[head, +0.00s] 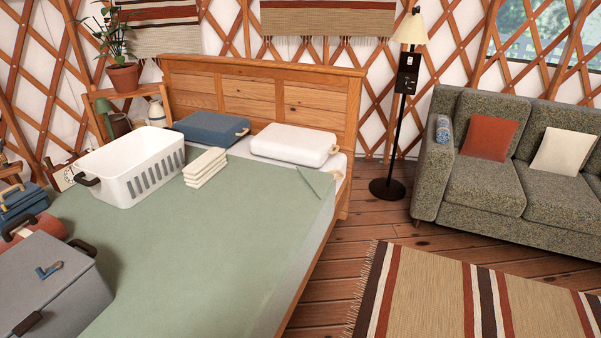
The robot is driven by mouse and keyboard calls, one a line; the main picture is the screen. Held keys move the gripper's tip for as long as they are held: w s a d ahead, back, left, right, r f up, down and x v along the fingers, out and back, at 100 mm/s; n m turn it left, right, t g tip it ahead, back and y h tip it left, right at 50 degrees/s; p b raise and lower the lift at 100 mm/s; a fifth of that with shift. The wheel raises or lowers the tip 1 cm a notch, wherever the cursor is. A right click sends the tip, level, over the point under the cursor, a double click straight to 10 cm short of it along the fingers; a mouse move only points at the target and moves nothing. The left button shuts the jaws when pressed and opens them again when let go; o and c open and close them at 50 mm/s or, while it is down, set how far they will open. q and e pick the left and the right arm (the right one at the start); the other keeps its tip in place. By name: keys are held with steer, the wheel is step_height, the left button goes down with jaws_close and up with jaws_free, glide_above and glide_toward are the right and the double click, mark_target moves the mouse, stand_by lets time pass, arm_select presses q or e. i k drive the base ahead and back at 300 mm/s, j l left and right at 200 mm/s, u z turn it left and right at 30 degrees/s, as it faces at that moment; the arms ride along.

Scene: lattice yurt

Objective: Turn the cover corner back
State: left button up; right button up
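Near the white pillow-like block with a handle (295,144), the cover's upper right corner (316,182) shows as a small triangular flap lying folded over on the cover. White bedding (341,163) shows beside that corner, along the bed's edge. Neither of my grippers is in the head view.
A white basket (128,170), folded cream cloths (206,167) and a blue handled block (210,128) sit on the bed. A grey case (45,285) fills the lower left. Wooden floor (335,260) is clear right of the bed, before a striped rug (470,300) and sofa (470,180).

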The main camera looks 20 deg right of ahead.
mark_target(319, 182)
steer(key=i+l+u, duration=0.2)
steer(key=l, duration=0.25)
steer(key=i+l+u, duration=0.2)
steer(key=l, duration=0.3)
steer(key=l+u, duration=0.25)
steer(key=l, duration=0.25)
steer(key=l+u, duration=0.2)
steer(key=l, duration=0.3)
